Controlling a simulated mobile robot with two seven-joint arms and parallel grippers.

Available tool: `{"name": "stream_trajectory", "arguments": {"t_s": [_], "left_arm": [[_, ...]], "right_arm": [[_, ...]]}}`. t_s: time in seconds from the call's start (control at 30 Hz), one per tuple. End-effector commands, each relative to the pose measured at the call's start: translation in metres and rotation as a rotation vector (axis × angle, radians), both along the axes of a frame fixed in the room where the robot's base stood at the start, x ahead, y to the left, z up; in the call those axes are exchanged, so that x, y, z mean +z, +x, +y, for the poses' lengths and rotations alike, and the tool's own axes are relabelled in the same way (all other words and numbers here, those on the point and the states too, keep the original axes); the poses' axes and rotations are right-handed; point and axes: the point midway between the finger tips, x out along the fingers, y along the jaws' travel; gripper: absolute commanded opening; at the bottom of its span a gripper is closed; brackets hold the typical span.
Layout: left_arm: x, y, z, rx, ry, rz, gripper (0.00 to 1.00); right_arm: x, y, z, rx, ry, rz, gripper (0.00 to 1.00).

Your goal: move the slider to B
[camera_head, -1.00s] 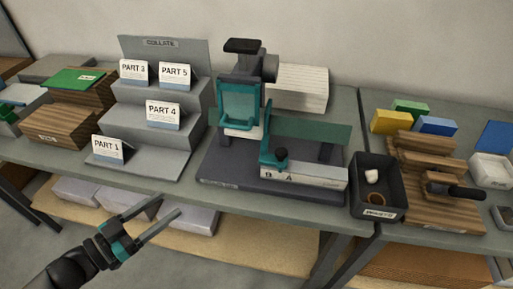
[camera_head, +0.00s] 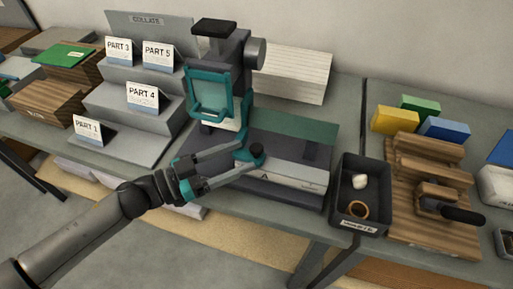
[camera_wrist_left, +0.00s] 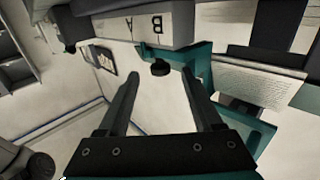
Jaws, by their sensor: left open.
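The slider is a teal bracket (camera_head: 243,149) with a round black knob (camera_head: 256,150) on the front of the dark machine (camera_head: 290,160). A white strip (camera_head: 295,178) with letters runs along the front; A shows in the head view. In the left wrist view, A and B both show upside down on the strip (camera_wrist_left: 135,28), and the knob (camera_wrist_left: 160,68) appears in line with B. My left gripper (camera_head: 248,156) is open, with its fingertips close to the knob on either side. I cannot tell whether they touch it. My right gripper is not in view.
A dark bin (camera_head: 362,222) with a white lump and an orange ring stands right of the machine. A wooden fixture (camera_head: 420,170) with a black handle is farther right. The grey stepped stand (camera_head: 125,145) with part cards is at left.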

Motion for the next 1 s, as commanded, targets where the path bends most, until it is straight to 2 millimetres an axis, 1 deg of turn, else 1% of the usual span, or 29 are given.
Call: {"name": "stream_trajectory", "arguments": {"t_s": [0.03,0.1,0.3,0.43,0.67,0.77,1.0], "left_arm": [[0.001,0.006,-0.010,-0.001,-0.003,-0.003,0.67],[0.001,0.011,-0.021,0.000,-0.002,-0.002,0.67],[0.000,0.021,-0.040,0.000,-0.001,0.000,0.67],[0.000,0.023,-0.044,0.001,0.000,-0.001,0.67],[0.000,0.023,-0.044,0.001,0.001,0.000,0.67],[0.000,0.023,-0.044,0.001,0.001,0.000,0.58],[0.000,0.023,-0.044,0.001,0.001,0.000,0.31]], "right_arm": [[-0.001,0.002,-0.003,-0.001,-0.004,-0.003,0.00],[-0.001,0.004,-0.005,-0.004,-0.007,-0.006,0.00],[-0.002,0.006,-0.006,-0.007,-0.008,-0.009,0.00],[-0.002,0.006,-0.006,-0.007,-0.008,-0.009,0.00],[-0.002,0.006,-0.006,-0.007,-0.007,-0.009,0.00],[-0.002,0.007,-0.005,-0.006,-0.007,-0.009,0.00],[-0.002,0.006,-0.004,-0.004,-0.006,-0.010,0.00]]}}
